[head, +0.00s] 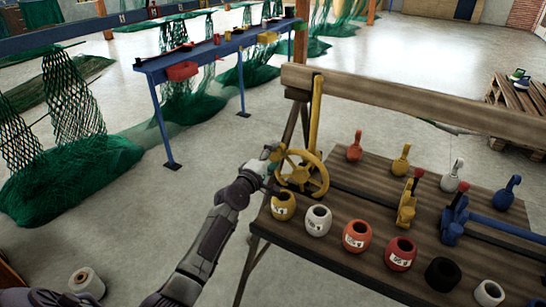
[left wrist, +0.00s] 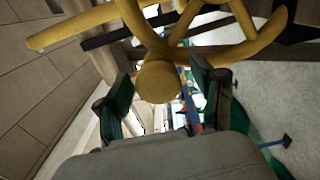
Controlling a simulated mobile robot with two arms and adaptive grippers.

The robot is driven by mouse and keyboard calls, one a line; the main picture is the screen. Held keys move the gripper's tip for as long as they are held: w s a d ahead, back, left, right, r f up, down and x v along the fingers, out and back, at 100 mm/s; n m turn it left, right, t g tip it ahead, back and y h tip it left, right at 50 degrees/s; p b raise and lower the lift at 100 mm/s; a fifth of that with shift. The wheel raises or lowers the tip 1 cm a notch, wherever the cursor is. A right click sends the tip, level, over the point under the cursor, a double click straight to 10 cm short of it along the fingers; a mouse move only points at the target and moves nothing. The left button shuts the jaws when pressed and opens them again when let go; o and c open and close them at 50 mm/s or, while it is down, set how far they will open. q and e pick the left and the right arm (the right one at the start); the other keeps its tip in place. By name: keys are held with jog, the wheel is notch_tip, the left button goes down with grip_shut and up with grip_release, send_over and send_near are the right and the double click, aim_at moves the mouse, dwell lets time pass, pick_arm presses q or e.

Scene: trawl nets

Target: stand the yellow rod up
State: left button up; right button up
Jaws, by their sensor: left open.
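The yellow rod (head: 316,108) runs upright past the end of the wooden beam, behind a yellow spoked wheel (head: 322,181). I cannot tell how the rod joins the wheel. In the left wrist view, a yellow bar (left wrist: 75,27) crosses the upper left, and the wheel (left wrist: 262,38) fills the top. My left gripper (head: 270,163) is at the wheel's left rim. In its own view the fingers (left wrist: 160,95) are open, with a round yellow knob (left wrist: 158,82) between or just beyond them; contact cannot be told. My right gripper is not in view.
The wooden table (head: 335,255) carries a front row of labelled pots, several coloured handles behind them, and yellow (head: 406,207) and blue (head: 453,219) levers. The wooden beam (head: 400,99) runs along its back. Open floor lies left of the table.

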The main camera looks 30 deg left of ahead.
pick_arm(q)
jog(key=s, duration=1.2)
jog(key=shift+a, duration=0.2)
